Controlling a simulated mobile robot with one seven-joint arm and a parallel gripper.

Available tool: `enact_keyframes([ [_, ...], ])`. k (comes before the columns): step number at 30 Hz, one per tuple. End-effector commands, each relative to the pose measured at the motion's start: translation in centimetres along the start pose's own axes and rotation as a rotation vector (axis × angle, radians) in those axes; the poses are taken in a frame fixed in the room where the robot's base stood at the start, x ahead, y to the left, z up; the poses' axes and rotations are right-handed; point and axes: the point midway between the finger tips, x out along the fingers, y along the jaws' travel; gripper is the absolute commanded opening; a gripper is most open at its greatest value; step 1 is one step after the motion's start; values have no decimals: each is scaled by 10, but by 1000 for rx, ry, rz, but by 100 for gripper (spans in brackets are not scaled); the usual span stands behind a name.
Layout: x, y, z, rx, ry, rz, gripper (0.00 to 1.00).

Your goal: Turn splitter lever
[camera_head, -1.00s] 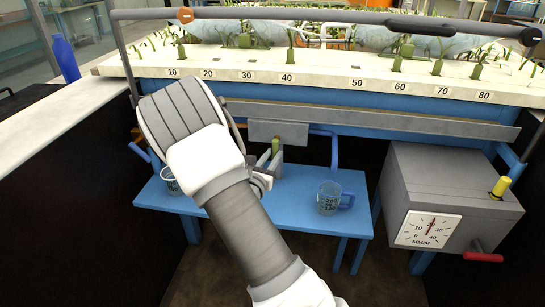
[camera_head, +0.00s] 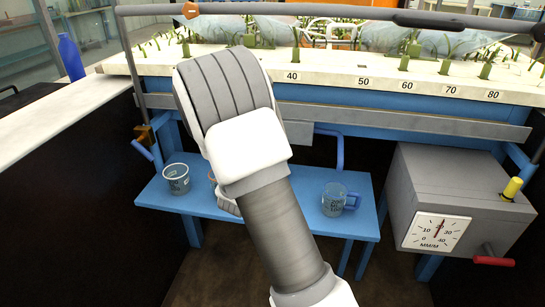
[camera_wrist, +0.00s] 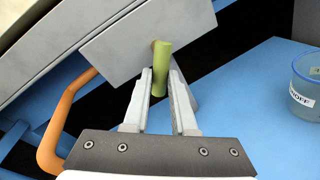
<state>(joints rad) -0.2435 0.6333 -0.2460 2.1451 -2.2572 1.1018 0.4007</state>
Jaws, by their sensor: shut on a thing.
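The splitter lever shows in the wrist view as a short green grip (camera_wrist: 162,62) standing in front of a grey plate (camera_wrist: 135,38). My gripper (camera_wrist: 161,78) has one pale finger on each side of the grip and is shut on it. The top of the grip sticks out past the fingertips. In the head view my arm hides the lever and the fingers; only a corner of the grey plate (camera_head: 300,135) shows beside my wrist.
A blue bench (camera_head: 270,224) below carries a clear labelled cup (camera_head: 176,180) on the left and a blue-handled jug (camera_head: 334,200) on the right. An orange pipe (camera_wrist: 52,128) bends left of the lever. A grey gauge box (camera_head: 455,205) stands right. The white flume bed (camera_head: 340,68) runs behind.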

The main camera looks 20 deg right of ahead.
Motion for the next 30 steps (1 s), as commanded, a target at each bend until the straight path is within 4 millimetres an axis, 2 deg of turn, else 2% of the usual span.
enact_keyframes([
  [15,-1,1,-1,24,7,0,0],
  [16,-1,1,-1,24,7,0,28],
  [20,-1,1,-1,23,7,0,52],
  [21,-1,1,0,23,7,0,55],
  [30,-2,1,0,22,6,0,55],
])
